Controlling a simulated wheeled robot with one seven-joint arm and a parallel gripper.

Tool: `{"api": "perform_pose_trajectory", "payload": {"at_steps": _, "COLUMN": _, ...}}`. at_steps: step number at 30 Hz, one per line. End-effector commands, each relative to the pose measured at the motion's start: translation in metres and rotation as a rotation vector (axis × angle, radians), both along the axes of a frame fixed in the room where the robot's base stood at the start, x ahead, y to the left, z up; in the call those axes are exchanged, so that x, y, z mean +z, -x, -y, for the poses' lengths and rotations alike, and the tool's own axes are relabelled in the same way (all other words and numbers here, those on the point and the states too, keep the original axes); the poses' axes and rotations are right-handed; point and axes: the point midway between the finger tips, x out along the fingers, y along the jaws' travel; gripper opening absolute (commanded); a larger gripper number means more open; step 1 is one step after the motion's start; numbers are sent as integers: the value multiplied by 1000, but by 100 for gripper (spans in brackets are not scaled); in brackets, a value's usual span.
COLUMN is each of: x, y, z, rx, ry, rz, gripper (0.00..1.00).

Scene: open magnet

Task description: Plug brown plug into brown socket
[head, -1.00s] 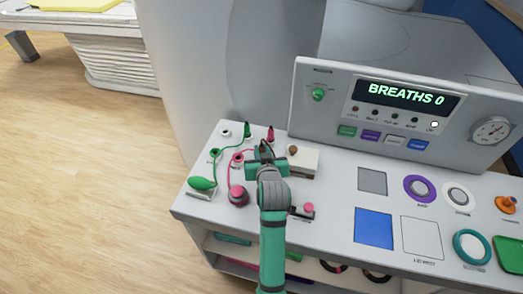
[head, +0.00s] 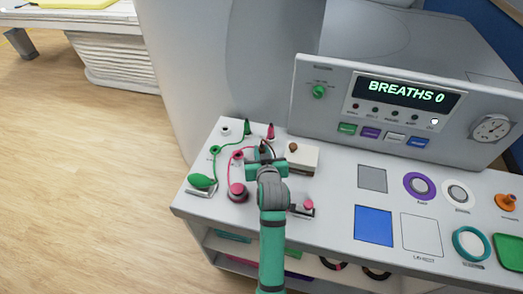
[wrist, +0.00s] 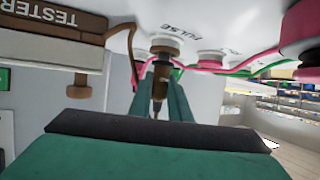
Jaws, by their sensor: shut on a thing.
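My gripper (wrist: 160,100) is shut on the brown plug (wrist: 158,88), which sits between its two teal fingers in the wrist view. A brown cord (wrist: 131,45) runs near it from the tester box (wrist: 50,35). I cannot tell whether plug and socket touch. In the head view my gripper (head: 263,158) is over the counter, left of the tester box (head: 303,160), and hides the plug's lower part and the socket.
A pink plug (head: 270,132) and a green plug (head: 247,127) stand behind my gripper. A pink socket (head: 238,157) and pink knob (head: 237,191) are to its left, with a green bulb (head: 201,181). The console (head: 400,110) stands behind right.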

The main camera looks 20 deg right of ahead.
Motion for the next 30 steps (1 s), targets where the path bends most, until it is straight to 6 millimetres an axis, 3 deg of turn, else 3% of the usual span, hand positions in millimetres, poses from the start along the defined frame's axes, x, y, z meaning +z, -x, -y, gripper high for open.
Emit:
{"api": "perform_pose_trajectory", "payload": {"at_steps": 22, "x": -9, "y": 0, "z": 0, "rx": 0, "ry": 0, "rz": 1, "gripper": 0}}
{"api": "perform_pose_trajectory", "payload": {"at_steps": 23, "x": -9, "y": 0, "z": 0, "rx": 0, "ry": 0, "rz": 1, "gripper": 22}}
{"api": "perform_pose_trajectory", "payload": {"at_steps": 25, "x": -9, "y": 0, "z": 0, "rx": 0, "ry": 0, "rz": 1, "gripper": 38}}
{"api": "perform_pose_trajectory", "payload": {"at_steps": 30, "x": -9, "y": 0, "z": 0, "rx": 0, "ry": 0, "rz": 0, "gripper": 39}}
